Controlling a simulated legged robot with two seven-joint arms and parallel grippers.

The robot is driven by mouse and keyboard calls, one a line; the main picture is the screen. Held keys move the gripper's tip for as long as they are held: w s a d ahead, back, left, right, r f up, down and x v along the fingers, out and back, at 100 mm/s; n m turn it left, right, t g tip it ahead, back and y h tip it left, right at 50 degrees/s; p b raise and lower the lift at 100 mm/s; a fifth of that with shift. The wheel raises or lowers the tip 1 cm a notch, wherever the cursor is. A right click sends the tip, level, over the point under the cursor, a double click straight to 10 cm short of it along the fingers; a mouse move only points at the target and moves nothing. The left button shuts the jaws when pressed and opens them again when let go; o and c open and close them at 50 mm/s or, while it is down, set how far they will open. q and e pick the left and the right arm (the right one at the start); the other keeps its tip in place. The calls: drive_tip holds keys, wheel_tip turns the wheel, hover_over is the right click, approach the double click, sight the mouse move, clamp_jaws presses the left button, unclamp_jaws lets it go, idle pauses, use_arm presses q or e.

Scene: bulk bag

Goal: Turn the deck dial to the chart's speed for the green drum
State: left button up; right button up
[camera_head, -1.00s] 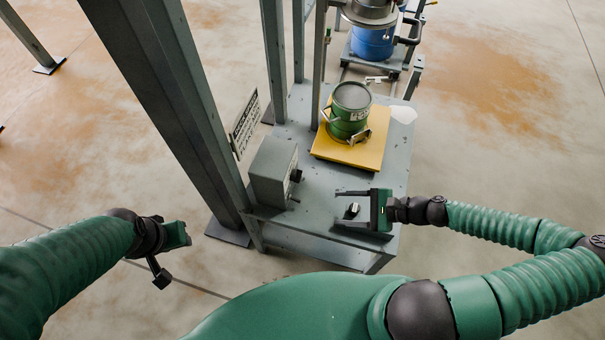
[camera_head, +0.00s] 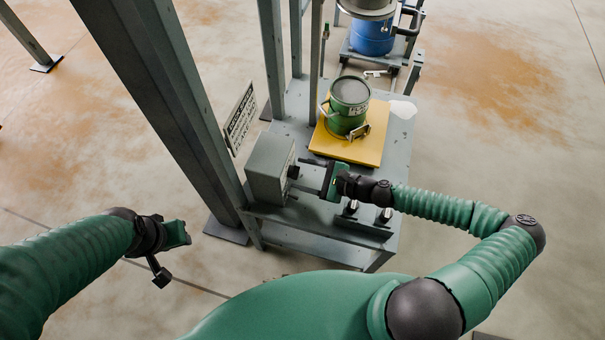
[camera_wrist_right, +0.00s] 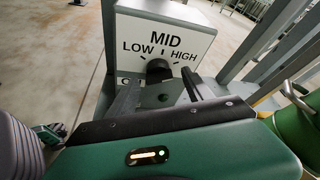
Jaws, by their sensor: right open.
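The grey dial box (camera_head: 270,168) stands at the deck's left edge. In the right wrist view its white face (camera_wrist_right: 165,36) reads LOW, MID and HIGH above a black dial (camera_wrist_right: 158,70); the dial's setting is unclear. My right gripper (camera_head: 299,173) is open in front of the box. In the wrist view its fingers (camera_wrist_right: 159,82) point at the dial, one to each side; I cannot tell whether they touch it. The green drum (camera_head: 348,106) stands upright on a yellow platform (camera_head: 370,150). The chart (camera_head: 239,118) beside the post is too small to read. My left gripper (camera_head: 172,240) hangs left of the deck, jaws unclear.
Two small knobs (camera_head: 351,207) stand near the deck's front edge, below my right wrist. Thick grey posts (camera_head: 165,95) rise left of and behind the deck. A blue drum (camera_head: 372,37) stands farther back. The floor to the right is clear.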

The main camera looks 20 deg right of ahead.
drive_tip(key=shift+w+a, duration=0.15)
drive_tip(key=shift+a, duration=0.2)
drive_tip(key=shift+c, duration=0.4)
drive_tip(key=shift+d, duration=0.1)
drive_tip(key=c, duration=1.2)
clamp_jaws()
drive_tip(key=o, duration=1.3)
unclamp_jaws()
